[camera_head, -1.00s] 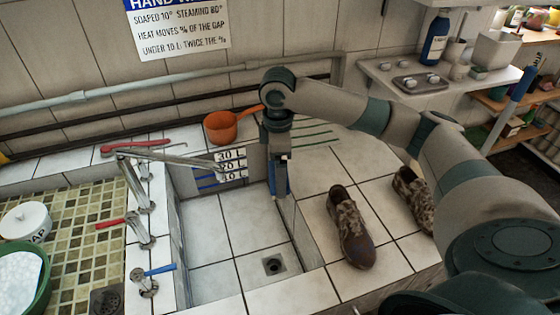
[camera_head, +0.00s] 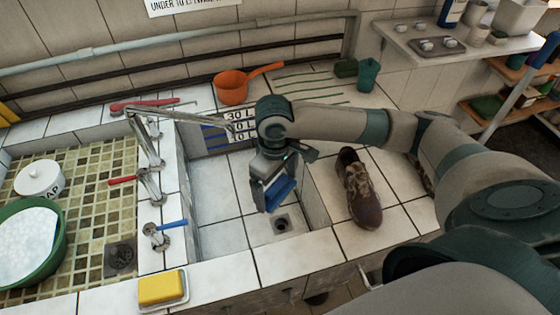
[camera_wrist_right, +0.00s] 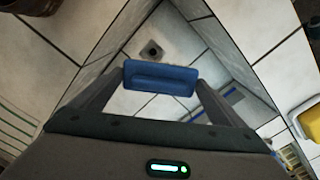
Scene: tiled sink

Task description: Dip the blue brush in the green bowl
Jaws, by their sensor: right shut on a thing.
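The blue brush (camera_head: 281,192) is held in my right gripper (camera_head: 272,180), over the white tiled basin near its drain. In the right wrist view the brush (camera_wrist_right: 160,78) shows as a blue block between the two fingertips, and the gripper is shut on it. Its bristles are not clearly visible. The green bowl (camera_head: 58,248), filled with white foam, stands at the far left on the green mosaic-tiled sink, well to the left of the brush. My left gripper is not in view.
Metal taps with a red lever (camera_head: 122,180) and a blue lever (camera_head: 172,224) stand between brush and bowl. A yellow sponge (camera_head: 162,287) lies on the front ledge. A white soap pot (camera_head: 40,178) is behind the bowl. A brown shoe (camera_head: 358,187) stands right of the basin.

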